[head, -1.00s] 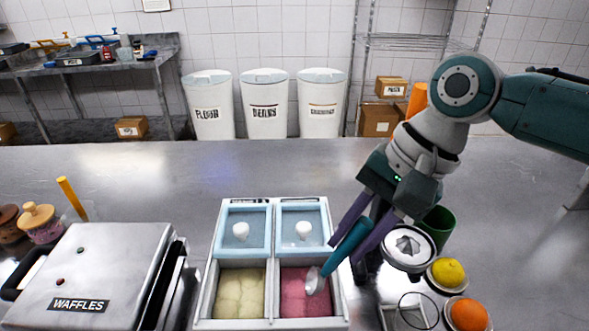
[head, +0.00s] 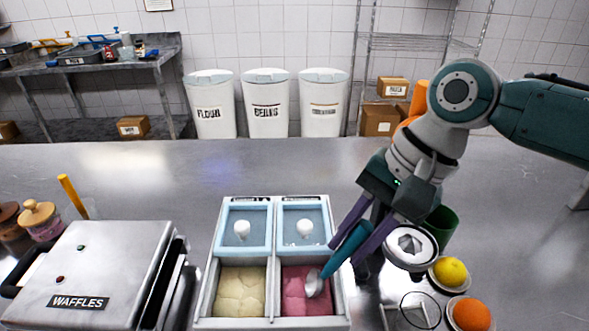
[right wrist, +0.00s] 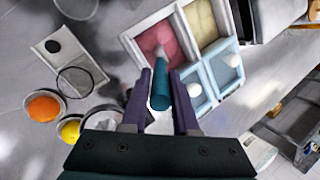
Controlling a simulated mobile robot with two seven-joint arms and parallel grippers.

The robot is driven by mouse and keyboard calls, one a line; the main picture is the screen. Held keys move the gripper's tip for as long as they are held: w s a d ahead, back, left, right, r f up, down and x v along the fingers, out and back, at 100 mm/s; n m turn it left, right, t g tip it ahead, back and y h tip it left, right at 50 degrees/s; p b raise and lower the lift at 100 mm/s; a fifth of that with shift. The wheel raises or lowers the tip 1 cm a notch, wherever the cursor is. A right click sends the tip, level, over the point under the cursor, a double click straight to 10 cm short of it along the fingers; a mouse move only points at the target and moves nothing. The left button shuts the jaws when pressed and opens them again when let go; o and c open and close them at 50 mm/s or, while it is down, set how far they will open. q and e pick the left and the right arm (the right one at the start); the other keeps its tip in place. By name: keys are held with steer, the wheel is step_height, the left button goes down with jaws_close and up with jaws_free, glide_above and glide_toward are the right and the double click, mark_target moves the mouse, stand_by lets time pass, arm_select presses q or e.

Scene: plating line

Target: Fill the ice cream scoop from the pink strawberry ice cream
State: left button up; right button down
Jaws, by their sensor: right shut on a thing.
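The pink strawberry ice cream (head: 297,300) fills the front right compartment of the ice cream box (head: 338,312); it also shows in the right wrist view (right wrist: 153,38). My right gripper (head: 362,240) is shut on the teal handle of the ice cream scoop (head: 346,246). The scoop tilts down to the left, and its metal bowl (head: 314,283) is at the pink ice cream. I cannot tell how deep the bowl sits or what it holds. In the right wrist view the teal handle (right wrist: 160,92) lies between the purple fingers. My left gripper is not in view.
Pale ice cream (head: 240,293) fills the compartment to the left. Two blue lids with white knobs (head: 304,229) cover the back compartments. The waffle maker (head: 100,262) stands left. A juicer (head: 411,247), lemon (head: 450,271) and orange (head: 471,314) stand close on the right.

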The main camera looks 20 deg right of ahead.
steer(key=shift+a+f, duration=0.15)
steer(key=shift+a, duration=0.15)
steer(key=shift+w+a+p, duration=0.1)
steer(key=shift+a+p, duration=0.35)
steer(key=shift+p, duration=0.05)
steer(key=shift+a, duration=0.15)
steer(key=shift+w+a+p, duration=0.15)
steer(key=shift+a+p, duration=0.1)
steer(key=shift+p, duration=0.05)
steer(key=shift+r, duration=0.25)
